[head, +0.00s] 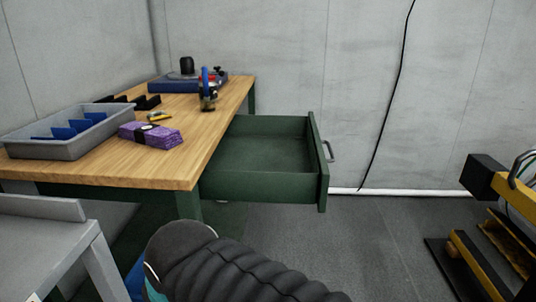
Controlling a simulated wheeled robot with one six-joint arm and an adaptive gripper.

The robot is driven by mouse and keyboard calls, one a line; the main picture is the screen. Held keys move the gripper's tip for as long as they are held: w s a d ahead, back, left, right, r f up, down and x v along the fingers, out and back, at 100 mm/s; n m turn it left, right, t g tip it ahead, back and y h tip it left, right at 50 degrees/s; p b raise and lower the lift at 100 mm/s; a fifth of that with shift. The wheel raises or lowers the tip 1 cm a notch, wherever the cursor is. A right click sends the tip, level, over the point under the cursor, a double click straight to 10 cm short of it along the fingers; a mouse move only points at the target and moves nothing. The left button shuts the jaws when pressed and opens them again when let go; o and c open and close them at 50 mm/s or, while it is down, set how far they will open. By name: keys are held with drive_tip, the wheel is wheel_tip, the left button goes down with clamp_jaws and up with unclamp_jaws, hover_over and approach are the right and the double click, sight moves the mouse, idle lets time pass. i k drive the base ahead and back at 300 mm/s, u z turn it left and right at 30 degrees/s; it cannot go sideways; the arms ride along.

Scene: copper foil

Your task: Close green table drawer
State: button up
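The green table drawer (262,162) is pulled far out from the right side of the wooden-topped table (190,150). Its inside looks empty. The drawer front (318,160) faces right and carries a grey metal handle (328,151). Part of my dark ribbed arm shows at the bottom middle, below and in front of the drawer. My gripper is not in view, so its state and place are hidden.
On the table are a grey tray (65,148), a purple folded cloth (152,135) and a blue case (170,84). A grey bench (40,235) stands at lower left, yellow-black equipment (485,230) at right. The floor right of the drawer is clear.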

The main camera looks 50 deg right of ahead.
sight(268, 159)
drive_tip(key=u, duration=1.4)
drive_tip(key=k, duration=1.45)
drive_tip(key=z, duration=2.15)
drive_tip(key=i, duration=0.45)
drive_tip(key=z, duration=0.05)
drive_tip(key=k, duration=0.45)
drive_tip(key=z, duration=0.95)
drive_tip(key=i, duration=0.7)
drive_tip(key=u, duration=0.1)
